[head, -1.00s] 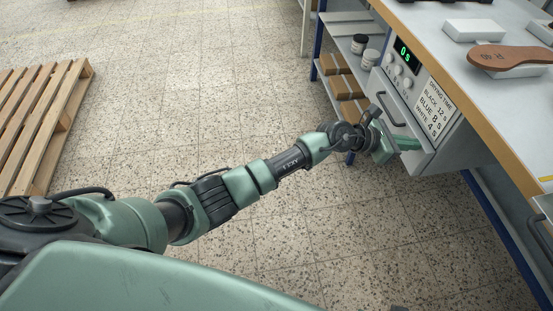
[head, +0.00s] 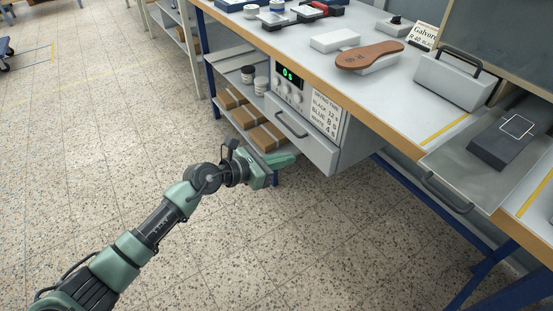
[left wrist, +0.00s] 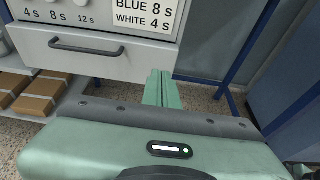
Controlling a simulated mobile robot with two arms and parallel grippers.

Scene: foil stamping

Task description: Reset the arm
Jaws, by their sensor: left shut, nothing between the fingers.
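My left arm reaches in from the lower left in the head view. Its green gripper (head: 284,161) is in front of and a little below the closed drawer (head: 300,135) of the grey drying unit, over the floor. In the left wrist view the two green fingers (left wrist: 161,88) are together with nothing between them, and the drawer front (left wrist: 95,50) with its dark handle is just beyond them. The fingers look apart from the handle. My right gripper is not in view.
A press with a grey plate (head: 470,165) stands at the right. A shelf with cardboard boxes (head: 267,137) and jars is left of the drying unit. The floor (head: 110,130) is clear.

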